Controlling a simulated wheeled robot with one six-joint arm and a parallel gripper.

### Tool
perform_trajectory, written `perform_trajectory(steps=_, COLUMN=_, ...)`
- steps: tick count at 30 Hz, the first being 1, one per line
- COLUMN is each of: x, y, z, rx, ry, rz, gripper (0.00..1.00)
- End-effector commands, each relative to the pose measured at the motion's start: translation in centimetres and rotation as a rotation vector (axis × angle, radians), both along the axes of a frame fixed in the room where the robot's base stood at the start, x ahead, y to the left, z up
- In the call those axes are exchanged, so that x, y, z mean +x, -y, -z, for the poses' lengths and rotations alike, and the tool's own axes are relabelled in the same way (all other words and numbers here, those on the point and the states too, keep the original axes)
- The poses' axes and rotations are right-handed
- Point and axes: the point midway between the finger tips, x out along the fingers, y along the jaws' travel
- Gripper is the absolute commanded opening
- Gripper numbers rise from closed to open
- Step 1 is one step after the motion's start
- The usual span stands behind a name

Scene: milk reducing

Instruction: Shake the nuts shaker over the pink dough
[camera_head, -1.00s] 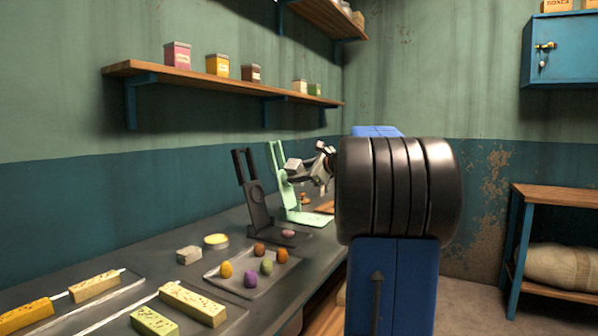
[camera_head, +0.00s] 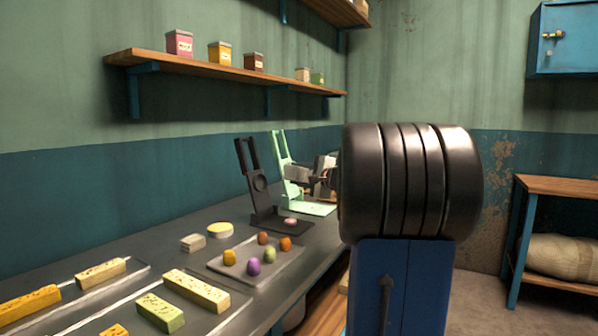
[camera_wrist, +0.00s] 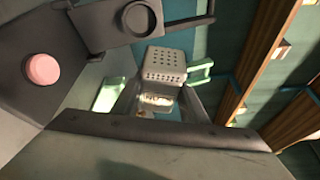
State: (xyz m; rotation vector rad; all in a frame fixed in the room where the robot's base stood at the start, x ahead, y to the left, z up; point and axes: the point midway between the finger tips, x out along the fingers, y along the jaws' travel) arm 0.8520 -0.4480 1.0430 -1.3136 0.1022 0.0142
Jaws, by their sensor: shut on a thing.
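The pink dough (camera_head: 290,221) is a small round lump on the flat base of the black press (camera_head: 264,200). It also shows at the left of the wrist view (camera_wrist: 42,69). My gripper (camera_wrist: 160,103) is shut on the nuts shaker (camera_wrist: 164,64), a pale box with a perforated top and a partly hidden label. In the wrist view the shaker is tilted, with its holes showing, and is apart from the dough. In the head view my gripper (camera_head: 313,174) is beside the green press, above and right of the dough; the shaker is hard to make out there.
The mint-green press (camera_head: 282,160) stands behind the black one. A tray (camera_head: 222,265) with several coloured dough balls is in front. A yellow disc (camera_head: 220,230), a pale block (camera_head: 193,242) and several bars lie on the counter. A wall shelf (camera_head: 190,62) holds tins.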

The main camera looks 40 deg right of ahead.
Motion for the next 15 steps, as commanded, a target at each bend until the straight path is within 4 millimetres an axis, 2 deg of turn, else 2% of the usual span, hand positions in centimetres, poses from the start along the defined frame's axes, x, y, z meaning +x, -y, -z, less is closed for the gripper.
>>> perform_trajectory(steps=15, x=0.0, y=-0.1, z=3.3, rx=-0.282, ry=0.098, rz=0.001, gripper=0.13)
